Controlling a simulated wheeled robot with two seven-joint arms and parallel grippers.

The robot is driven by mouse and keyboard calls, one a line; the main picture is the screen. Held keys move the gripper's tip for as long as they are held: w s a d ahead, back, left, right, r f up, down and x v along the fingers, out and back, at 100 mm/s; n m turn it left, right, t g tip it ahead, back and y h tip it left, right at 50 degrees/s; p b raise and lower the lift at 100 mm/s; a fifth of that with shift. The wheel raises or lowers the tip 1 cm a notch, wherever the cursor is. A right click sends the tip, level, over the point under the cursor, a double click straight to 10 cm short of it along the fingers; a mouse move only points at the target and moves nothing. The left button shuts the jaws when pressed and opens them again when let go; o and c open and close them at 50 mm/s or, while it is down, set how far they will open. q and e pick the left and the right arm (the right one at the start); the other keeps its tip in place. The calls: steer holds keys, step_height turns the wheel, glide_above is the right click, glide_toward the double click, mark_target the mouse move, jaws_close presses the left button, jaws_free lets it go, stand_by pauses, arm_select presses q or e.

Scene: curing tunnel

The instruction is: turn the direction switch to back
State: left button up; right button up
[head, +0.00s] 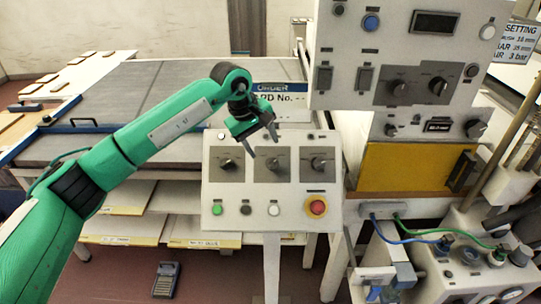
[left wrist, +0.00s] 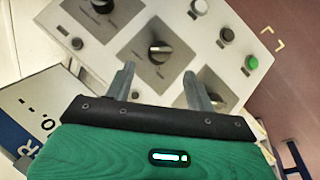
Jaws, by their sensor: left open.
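A tilted control panel (head: 240,194) carries three black rotary knobs on grey plates: a left knob (head: 227,164), a middle knob (head: 272,164) and a right knob (head: 319,163). Their labels are too small to read, so I cannot tell which is the direction switch. My left gripper (head: 260,143) is open and empty, above the panel's upper middle part. In the left wrist view, the middle knob (left wrist: 158,50) lies beyond the gap between the fingertips (left wrist: 160,80), apart from them. The left knob (left wrist: 212,85) is partly hidden behind one finger. My right gripper is not in view.
Below the knobs are a green button (head: 217,210), a black button (head: 246,209), a white button (head: 274,209) and a red emergency stop (head: 317,207). A larger control box (head: 330,45) overhangs at upper right. A conveyor table (head: 130,90) stands behind.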

mark_target(272, 162)
arm_select(q)
steer(key=p+x, duration=0.2)
steer(key=x, duration=0.5)
steer(key=shift+f, duration=0.2)
steer(key=c, duration=0.9)
